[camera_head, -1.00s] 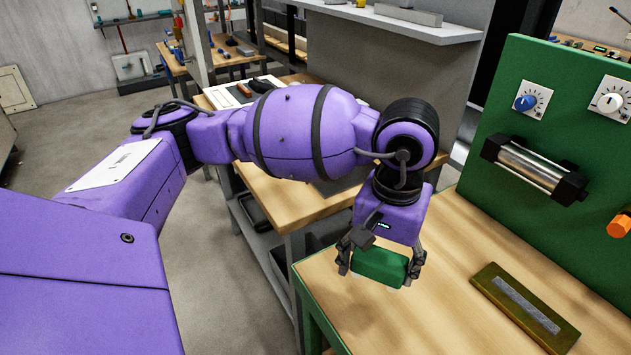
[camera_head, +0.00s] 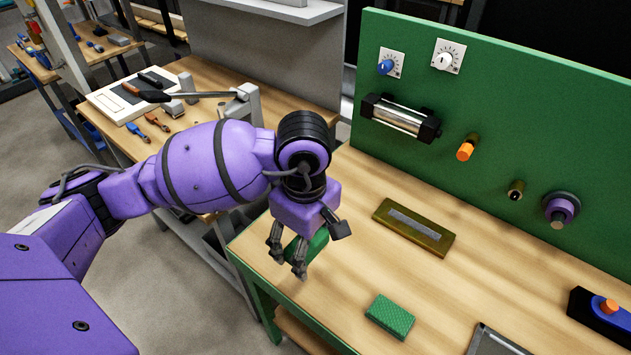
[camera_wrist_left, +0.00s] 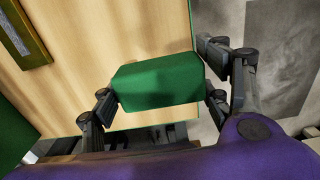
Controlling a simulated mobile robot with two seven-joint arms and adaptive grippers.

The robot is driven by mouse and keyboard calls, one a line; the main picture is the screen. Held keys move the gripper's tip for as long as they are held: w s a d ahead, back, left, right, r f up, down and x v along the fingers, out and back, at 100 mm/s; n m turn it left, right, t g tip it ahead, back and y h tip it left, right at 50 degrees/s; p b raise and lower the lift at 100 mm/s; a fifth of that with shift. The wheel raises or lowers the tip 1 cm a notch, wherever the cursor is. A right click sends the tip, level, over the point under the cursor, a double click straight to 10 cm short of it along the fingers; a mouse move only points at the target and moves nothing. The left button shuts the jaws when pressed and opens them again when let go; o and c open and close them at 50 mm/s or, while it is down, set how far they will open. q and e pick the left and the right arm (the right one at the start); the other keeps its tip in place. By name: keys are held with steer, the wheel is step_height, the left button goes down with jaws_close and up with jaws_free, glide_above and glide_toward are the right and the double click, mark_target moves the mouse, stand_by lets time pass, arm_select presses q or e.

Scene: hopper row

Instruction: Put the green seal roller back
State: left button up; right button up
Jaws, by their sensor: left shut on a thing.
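The green seal roller, a plain green block-like piece with angled edges, is held in my left gripper (camera_head: 290,262). In the head view the roller (camera_head: 309,249) is partly hidden behind the fingers. In the left wrist view the roller (camera_wrist_left: 158,82) lies across between the fingers of the left gripper (camera_wrist_left: 160,95), above the wooden bench top near its edge. A green panel (camera_head: 480,118) stands at the back of the bench. It carries an orange knob-like piece (camera_head: 466,148), a small bare brass-coloured peg (camera_head: 516,189) and a purple round piece (camera_head: 563,207). My right gripper is not in view.
An olive tray (camera_head: 436,241) with a grey strip lies on the bench. A green textured block (camera_head: 390,317) is nearer the front. A dark-framed tray (camera_head: 494,342) and a blue-black box with an orange knob (camera_head: 608,308) are at right.

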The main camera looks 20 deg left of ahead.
arm_select(q)
steer(key=w+f, duration=0.6)
steer(key=shift+w+a+f, duration=0.35)
steer(key=shift+w, duration=0.05)
steer(key=shift+f, duration=1.45)
steer(key=shift+f, duration=0.2)
steer(key=o, duration=1.3)
step_height(320, 180, up, 13)
steer(key=shift+f, duration=0.2)
